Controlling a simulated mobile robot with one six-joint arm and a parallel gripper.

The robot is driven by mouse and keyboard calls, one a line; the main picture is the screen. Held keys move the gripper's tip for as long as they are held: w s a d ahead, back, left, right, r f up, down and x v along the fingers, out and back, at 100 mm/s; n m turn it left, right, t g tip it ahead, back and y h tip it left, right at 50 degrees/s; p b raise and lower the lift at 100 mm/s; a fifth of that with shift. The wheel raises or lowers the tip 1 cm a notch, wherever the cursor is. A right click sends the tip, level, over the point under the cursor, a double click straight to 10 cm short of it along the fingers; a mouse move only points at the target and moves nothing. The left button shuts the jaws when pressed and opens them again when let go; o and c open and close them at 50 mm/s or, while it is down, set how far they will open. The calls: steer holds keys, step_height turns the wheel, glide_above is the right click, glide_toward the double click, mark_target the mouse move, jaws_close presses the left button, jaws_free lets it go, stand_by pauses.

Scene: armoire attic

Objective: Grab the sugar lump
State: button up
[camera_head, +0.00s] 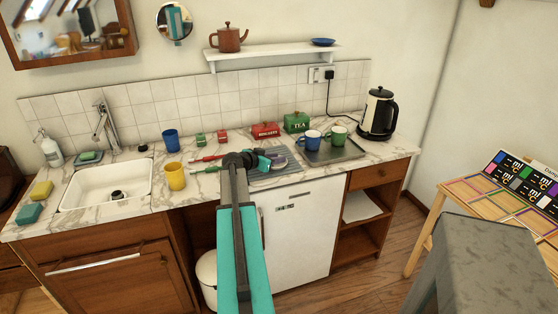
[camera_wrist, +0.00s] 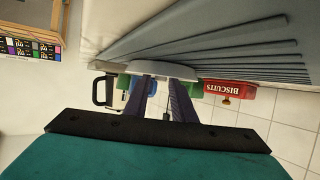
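I cannot pick out the sugar lump for certain in either view. My gripper (camera_head: 268,160) reaches over the counter at the grey ribbed mat, and my arm hides part of the counter. In the wrist view my gripper (camera_wrist: 163,85) has two dark fingers standing apart, with a gap between them. A pale, rounded, saucer-like thing (camera_wrist: 162,69) lies just beyond the fingertips, wider than the gap. In the head view a small pale round thing (camera_head: 280,162) shows beside the gripper. I cannot tell whether a lump lies on it.
The ribbed mat (camera_head: 275,178) lies on the marble counter. Red biscuit tin (camera_head: 265,130) and green tea tin (camera_head: 296,122) stand behind. Blue mug (camera_head: 309,137) and green mug (camera_head: 337,133) stand on a tray (camera_head: 345,152). Yellow cup (camera_head: 175,177) and sink (camera_head: 105,185) are left; kettle (camera_head: 378,115) right.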

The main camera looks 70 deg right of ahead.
steer(key=shift+c, duration=0.2)
jaws_close()
stand_by(0.3)
steer(key=shift+r+b, duration=0.6)
steer(key=shift+r, duration=0.85)
steer(key=shift+s+r, duration=0.1)
steer(key=shift+r, duration=0.2)
steer(key=s+a+r+b, duration=0.1)
steer(key=s+a+b, duration=0.2)
steer(key=s+a, duration=0.6)
steer(key=s, duration=0.4)
steer(key=shift+r, duration=0.25)
